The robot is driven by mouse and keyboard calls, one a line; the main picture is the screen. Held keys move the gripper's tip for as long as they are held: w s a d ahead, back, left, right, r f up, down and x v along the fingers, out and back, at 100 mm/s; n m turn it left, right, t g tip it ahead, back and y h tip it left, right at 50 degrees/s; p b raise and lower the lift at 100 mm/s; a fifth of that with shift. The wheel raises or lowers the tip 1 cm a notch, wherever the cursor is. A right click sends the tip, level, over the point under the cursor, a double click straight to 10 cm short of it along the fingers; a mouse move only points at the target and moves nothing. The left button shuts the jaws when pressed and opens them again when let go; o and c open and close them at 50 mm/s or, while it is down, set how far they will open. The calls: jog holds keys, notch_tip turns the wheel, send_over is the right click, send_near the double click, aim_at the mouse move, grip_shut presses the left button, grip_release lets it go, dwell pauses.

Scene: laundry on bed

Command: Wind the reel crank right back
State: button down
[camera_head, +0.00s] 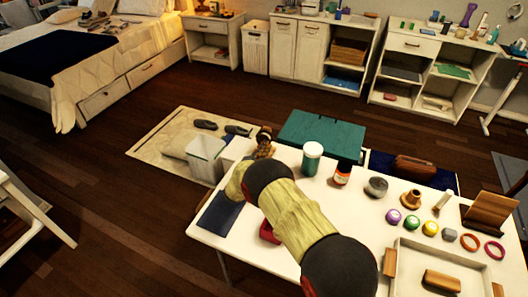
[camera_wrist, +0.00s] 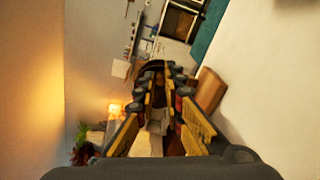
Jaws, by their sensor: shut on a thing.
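My arm reaches across the white table (camera_head: 222,243) to its far left corner in the head view. My gripper (camera_head: 264,138) is at that corner, partly hidden behind my own arm. In the wrist view my gripper (camera_wrist: 163,72) has its yellow and black fingers close together around something small and dark, which I take to be the crank; its shape is not clear. The reel cannot be told apart with certainty. A brown block (camera_wrist: 211,90) is just right of the fingers in the wrist view. A red object (camera_head: 268,233) lies partly hidden beside my arm.
Colored discs and a tray (camera_head: 400,262) are farther right. A teal-topped piece (camera_head: 322,133) and a white bin (camera_head: 206,158) are beyond the table.

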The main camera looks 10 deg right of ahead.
jog(key=shift+f+m+b, duration=0.25)
jog(key=shift+m+b, duration=0.4)
jog(key=shift+b, duration=0.1)
jog(key=shift+f+m+b, duration=0.2)
jog(key=shift+m+b, duration=0.45)
jog(key=shift+b, duration=0.05)
jog(key=shift+s, duration=0.1)
jog(key=c, duration=2.1)
grip_release()
jog(key=shift+c, duration=0.2)
jog(key=shift+o, duration=1.3)
jog(key=shift+r, duration=0.1)
jog(key=v, duration=1.2)
